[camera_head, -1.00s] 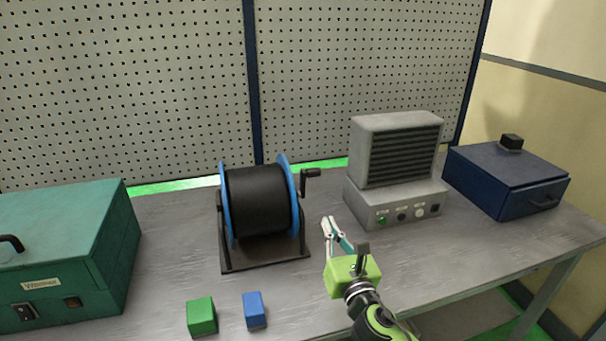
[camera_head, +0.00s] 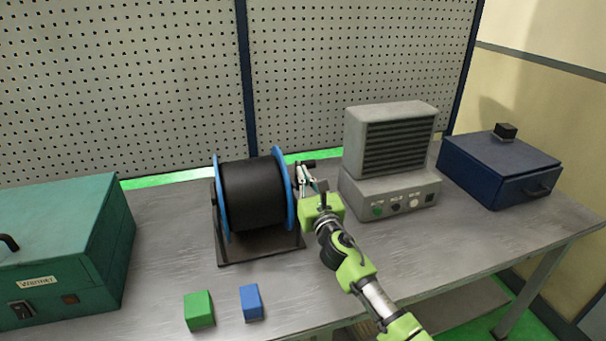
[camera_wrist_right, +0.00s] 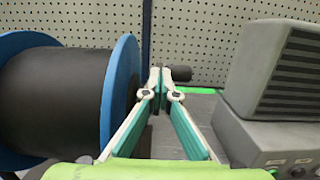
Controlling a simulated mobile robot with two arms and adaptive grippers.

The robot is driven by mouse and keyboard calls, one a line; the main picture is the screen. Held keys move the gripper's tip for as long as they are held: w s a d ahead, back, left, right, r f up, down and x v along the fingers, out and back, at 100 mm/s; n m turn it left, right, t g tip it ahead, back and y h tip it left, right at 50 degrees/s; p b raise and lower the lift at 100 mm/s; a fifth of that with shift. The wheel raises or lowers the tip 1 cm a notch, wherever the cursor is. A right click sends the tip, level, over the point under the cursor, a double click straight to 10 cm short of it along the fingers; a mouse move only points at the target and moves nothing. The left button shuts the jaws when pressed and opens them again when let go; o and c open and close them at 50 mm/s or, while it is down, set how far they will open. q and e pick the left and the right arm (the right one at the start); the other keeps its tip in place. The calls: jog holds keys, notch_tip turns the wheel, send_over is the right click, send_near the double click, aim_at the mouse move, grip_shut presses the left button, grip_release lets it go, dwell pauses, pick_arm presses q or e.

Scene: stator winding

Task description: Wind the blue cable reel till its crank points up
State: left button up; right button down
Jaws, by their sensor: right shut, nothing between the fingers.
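The blue cable reel (camera_head: 252,195) stands on the workbench, its blue flanges around a black drum, in a dark frame. It also fills the left of the right wrist view (camera_wrist_right: 60,95). Its crank sticks out at the right side, and its black handle (camera_wrist_right: 181,73) shows just beyond my fingertips; my gripper hides much of the crank arm. My right gripper (camera_head: 304,172) is shut and empty, right beside the reel's right flange at the crank. In the wrist view its fingertips (camera_wrist_right: 160,76) meet in front of the handle; I cannot tell whether they touch it. My left gripper is not in view.
A grey louvred unit (camera_head: 390,150) stands close to the right of my right gripper. A dark blue box (camera_head: 497,170) is further right. A green box (camera_head: 60,250) stands at the left. A green block (camera_head: 199,310) and a blue block (camera_head: 251,303) lie in front of the reel.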

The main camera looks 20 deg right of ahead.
jog(key=shift+w, duration=0.35)
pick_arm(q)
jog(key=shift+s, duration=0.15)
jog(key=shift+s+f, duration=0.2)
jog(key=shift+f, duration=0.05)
pick_arm(e)
jog(key=shift+w+r, duration=0.3)
jog(key=shift+w, duration=0.55)
